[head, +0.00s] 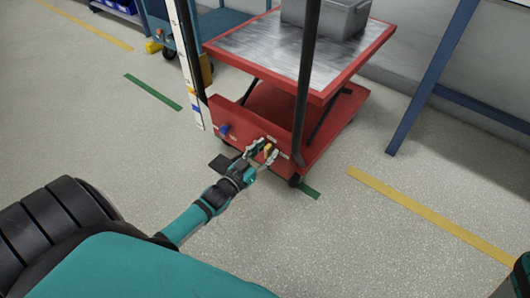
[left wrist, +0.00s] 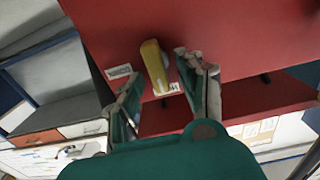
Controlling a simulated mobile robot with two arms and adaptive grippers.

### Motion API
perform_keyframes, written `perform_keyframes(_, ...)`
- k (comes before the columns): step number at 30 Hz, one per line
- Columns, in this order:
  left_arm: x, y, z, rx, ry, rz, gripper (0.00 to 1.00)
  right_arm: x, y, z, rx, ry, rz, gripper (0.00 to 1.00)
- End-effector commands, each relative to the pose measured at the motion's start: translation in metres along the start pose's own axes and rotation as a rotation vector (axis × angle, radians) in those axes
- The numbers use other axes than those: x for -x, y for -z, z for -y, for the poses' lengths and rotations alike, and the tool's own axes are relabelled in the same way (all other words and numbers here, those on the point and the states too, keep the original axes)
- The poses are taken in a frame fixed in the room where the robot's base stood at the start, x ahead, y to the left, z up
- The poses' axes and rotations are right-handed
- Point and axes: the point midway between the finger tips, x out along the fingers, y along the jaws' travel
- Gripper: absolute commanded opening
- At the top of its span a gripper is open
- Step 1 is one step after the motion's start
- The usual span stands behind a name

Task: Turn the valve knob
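A yellow valve knob (head: 268,148) sits on the front face of the red lift cart (head: 229,113), at its lower end. In the left wrist view the yellow knob (left wrist: 153,64) is an elongated, slightly tilted handle against the red panel. My left gripper (head: 262,149) is at the knob. In the left wrist view its fingers (left wrist: 160,68) are apart, one on each side of the knob, with visible gaps, so it is open. Part of the knob is hidden by the fingers in the head view. My right gripper is not in view.
A blue knob (head: 224,129) is on the same red face, left of the yellow one. A grey bin (head: 327,15) stands on the cart's metal top. The cart's dark upright handle bars rise close to my left gripper. The floor in front is clear.

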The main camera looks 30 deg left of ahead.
Motion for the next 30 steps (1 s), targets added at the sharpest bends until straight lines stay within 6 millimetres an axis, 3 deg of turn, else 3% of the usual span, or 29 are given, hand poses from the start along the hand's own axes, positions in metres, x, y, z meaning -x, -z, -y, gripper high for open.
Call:
perform_keyframes(3,0.0002,0.0001,0.0001,0.0,0.0,0.0,0.37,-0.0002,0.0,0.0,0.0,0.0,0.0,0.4)
perform_keyframes(12,0.0005,0.0,0.0,0.0,0.0,0.0,0.0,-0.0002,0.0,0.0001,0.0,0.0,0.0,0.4)
perform_keyframes(23,0.0006,0.001,-0.0007,-0.022,0.0,-0.001,0.0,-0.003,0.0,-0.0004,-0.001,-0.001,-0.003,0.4)
perform_keyframes(30,0.0009,0.0024,-0.0022,-0.139,0.001,0.001,0.0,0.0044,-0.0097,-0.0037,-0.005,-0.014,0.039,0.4)
